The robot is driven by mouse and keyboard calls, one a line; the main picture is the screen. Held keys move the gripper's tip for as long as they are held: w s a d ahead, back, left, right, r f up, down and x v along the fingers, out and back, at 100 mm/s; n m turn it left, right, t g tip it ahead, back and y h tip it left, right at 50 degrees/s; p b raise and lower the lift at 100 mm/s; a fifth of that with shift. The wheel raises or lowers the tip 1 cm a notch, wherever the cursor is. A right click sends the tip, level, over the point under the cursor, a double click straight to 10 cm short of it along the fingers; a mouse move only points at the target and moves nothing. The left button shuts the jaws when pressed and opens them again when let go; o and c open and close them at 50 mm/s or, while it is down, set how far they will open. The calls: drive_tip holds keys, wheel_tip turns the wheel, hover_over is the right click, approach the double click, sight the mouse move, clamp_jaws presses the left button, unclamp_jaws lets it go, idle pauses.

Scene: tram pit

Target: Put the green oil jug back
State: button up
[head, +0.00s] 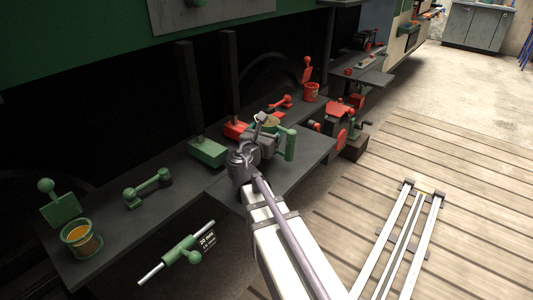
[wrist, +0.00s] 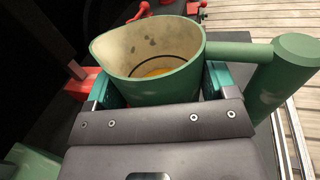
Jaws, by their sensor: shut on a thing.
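The green oil jug (wrist: 155,82) is between the two teal-padded fingers of my gripper (wrist: 160,90) in the wrist view, with my gripper shut on its body. The jug's mouth is open upward, showing a pale, spotted inside with some amber oil at the bottom. Its thick green handle (wrist: 285,75) sticks out to the right. In the head view my gripper (head: 262,132) partly hides the jug; the handle (head: 290,143) shows at its right, over a dark side shelf (head: 302,165). I cannot tell whether the jug touches the shelf.
A green pot with amber contents (head: 82,240) stands at the left end of the long dark bench (head: 185,195). A green block with a post (head: 207,152), a red block (head: 236,129) and a red pot (head: 311,92) stand along it. Slatted boards (head: 450,190) lie right.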

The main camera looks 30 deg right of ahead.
wheel_tip(320, 180, down, 5)
drive_tip(key=b, duration=0.4)
drive_tip(key=shift+r, duration=0.4)
drive_tip(key=shift+c, duration=0.3)
drive_tip(key=o, duration=1.1)
drive_tip(key=shift+f, duration=0.1)
drive_tip(key=shift+o, duration=0.2)
